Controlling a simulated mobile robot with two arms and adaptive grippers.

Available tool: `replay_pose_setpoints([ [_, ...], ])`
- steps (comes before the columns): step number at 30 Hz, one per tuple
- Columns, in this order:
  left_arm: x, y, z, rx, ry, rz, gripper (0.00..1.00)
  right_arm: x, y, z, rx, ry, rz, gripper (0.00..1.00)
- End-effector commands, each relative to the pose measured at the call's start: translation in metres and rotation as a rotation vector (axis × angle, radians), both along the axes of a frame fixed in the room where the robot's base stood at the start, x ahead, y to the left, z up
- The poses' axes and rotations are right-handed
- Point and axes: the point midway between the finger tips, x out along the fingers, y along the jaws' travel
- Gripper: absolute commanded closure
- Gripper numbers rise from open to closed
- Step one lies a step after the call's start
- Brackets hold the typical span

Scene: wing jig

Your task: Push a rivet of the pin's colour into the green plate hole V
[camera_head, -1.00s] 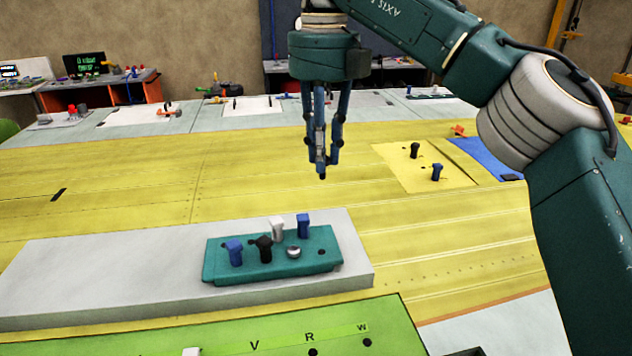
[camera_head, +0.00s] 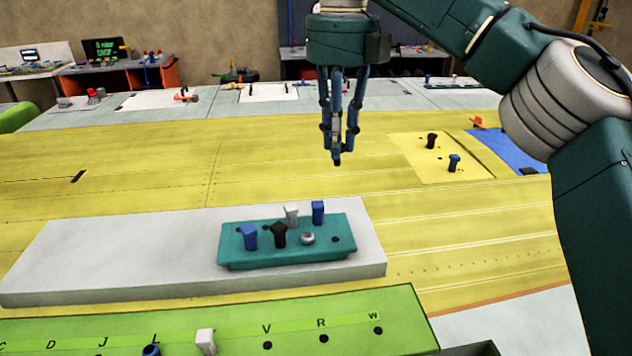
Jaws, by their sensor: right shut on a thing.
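The green plate (camera_head: 400,312) lies at the bottom, with letters along a light strip. Its hole V (camera_head: 267,346) is a dark open hole, beside holes R (camera_head: 323,338) and W (camera_head: 378,331). A white pin (camera_head: 205,341) stands in the plate left of V, and a blue one (camera_head: 151,350) stands below L. My right gripper (camera_head: 337,151) points down above the yellow surface, beyond the teal block. It is shut on a small dark rivet (camera_head: 337,161), mostly hidden by the fingers; its colour is hard to tell. My left gripper is not in view.
A teal block (camera_head: 240,257) on a grey slab (camera_head: 110,262) holds blue, black and white rivets and a round silver piece. A yellow plate (camera_head: 420,165) at right has a black and a blue pin, next to a blue sheet (camera_head: 505,155). The yellow surface (camera_head: 130,165) is mostly clear.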

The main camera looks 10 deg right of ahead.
Motion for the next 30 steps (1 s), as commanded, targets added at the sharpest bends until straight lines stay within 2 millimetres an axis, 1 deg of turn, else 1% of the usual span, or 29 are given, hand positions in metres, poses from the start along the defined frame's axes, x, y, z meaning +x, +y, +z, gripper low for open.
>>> replay_pose_setpoints([
  [2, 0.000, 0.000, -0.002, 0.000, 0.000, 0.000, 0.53, -0.003, 0.008, -0.011, -0.001, 0.003, 0.046, 0.98],
  [5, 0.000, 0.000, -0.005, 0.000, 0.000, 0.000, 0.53, -0.011, 0.026, -0.032, -0.002, 0.004, 0.144, 0.98],
  [8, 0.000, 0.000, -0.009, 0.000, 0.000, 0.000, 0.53, -0.023, 0.049, -0.059, -0.002, 0.005, 0.275, 0.98],
  [9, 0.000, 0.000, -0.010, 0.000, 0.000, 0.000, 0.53, -0.030, 0.059, -0.070, -0.002, 0.004, 0.330, 0.98],
  [14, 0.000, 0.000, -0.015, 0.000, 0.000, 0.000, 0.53, -0.061, 0.093, -0.112, -0.001, 0.002, 0.552, 0.98],
  [18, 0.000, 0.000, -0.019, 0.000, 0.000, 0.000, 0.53, -0.093, 0.119, -0.144, 0.001, 0.001, 0.736, 0.98],
  [21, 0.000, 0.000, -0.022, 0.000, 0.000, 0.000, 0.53, -0.116, 0.133, -0.162, 0.002, 0.000, 0.850, 0.98],
  [24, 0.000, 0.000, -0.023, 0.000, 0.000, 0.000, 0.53, -0.134, 0.142, -0.175, 0.001, -0.001, 0.935, 0.98],
  [27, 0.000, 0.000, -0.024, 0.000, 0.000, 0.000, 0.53, -0.147, 0.148, -0.183, 0.002, -0.003, 0.992, 0.98],
  [30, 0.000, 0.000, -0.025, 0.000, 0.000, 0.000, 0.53, -0.154, 0.150, -0.187, 0.002, -0.004, 1.021, 0.98],
])
